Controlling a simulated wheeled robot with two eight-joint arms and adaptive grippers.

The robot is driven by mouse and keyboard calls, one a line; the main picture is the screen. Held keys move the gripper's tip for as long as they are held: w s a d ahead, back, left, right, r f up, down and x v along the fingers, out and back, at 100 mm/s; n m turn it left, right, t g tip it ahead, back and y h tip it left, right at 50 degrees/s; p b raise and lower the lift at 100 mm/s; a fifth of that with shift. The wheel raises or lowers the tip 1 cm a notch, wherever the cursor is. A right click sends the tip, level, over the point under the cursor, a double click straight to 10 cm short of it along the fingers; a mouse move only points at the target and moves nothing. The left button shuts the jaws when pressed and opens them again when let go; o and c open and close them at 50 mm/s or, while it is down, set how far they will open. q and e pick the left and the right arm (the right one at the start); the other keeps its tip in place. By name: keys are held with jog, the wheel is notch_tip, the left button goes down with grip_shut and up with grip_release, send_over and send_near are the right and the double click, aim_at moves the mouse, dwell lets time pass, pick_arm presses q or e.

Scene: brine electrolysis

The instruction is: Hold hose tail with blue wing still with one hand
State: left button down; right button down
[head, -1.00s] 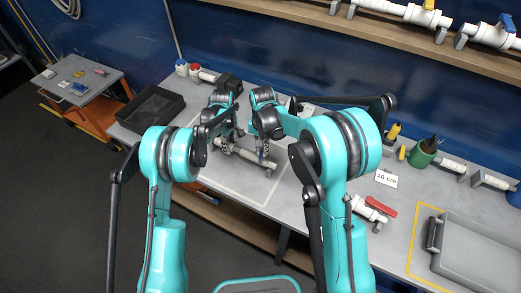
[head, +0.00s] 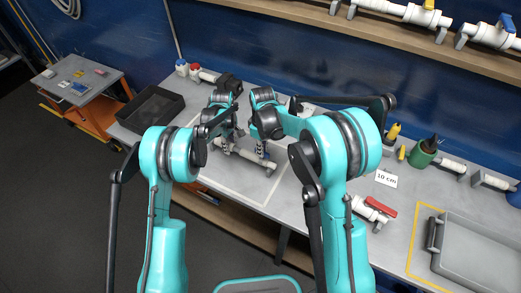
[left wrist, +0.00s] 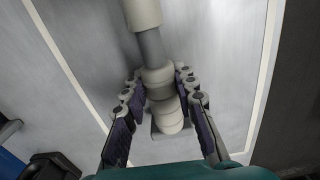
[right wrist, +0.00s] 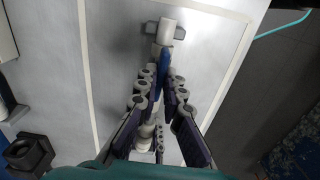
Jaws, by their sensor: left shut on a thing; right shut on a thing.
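A pale pipe assembly (head: 245,154) lies on the workbench inside a white outlined area. My left gripper (head: 226,145) is at its left part. In the left wrist view, the left gripper (left wrist: 158,82) is shut around a pale collar (left wrist: 158,84) on a grey pipe. My right gripper (head: 262,150) is at the right part. In the right wrist view, the right gripper (right wrist: 159,82) is shut around the part with the blue wing (right wrist: 156,72); its fingers hide much of it. A white end (right wrist: 168,27) rests in a grey support beyond.
A black tray (head: 152,108) stands left of the arms. A valve with a red handle (head: 375,208), a "10 cm" card (head: 386,179), a green cup (head: 423,154) and a grey tray (head: 482,250) are to the right. The bench's white-lined area is mostly clear.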

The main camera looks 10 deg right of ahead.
dwell(0.3)
jog(key=c, duration=1.6)
grip_release()
notch_tip(320, 180, up, 12)
pick_arm(q)
jog(key=c, duration=1.1)
grip_release()
jog(key=shift+c, duration=0.2)
